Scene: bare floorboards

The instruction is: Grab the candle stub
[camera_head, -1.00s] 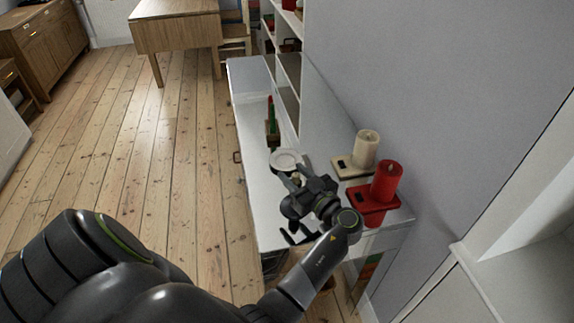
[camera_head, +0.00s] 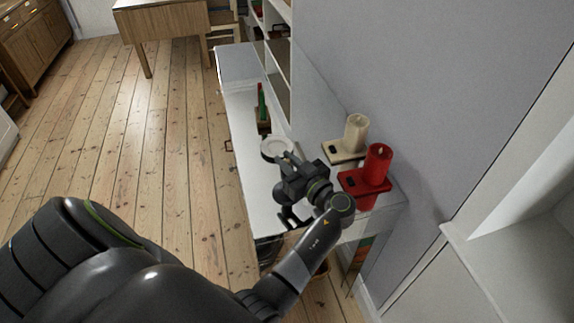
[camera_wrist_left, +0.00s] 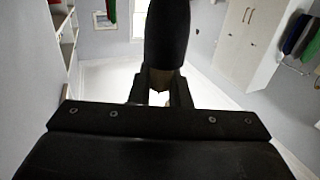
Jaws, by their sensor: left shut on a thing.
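My left gripper (camera_head: 291,163) is at the white tabletop, beside the round white plate (camera_head: 277,148) and left of the two large candles. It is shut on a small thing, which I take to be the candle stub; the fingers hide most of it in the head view. In the left wrist view, the fingers (camera_wrist_left: 161,90) close around a brownish patch below a large dark upright shape. I cannot clearly make out the stub's outline there. My right gripper is not in view.
A cream candle (camera_head: 355,132) and a red candle (camera_head: 377,162) stand on holders by the wall, close to my gripper. A green and red item (camera_head: 262,106) stands farther back on the white table (camera_head: 243,85). Open floorboards (camera_head: 165,150) lie to the left.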

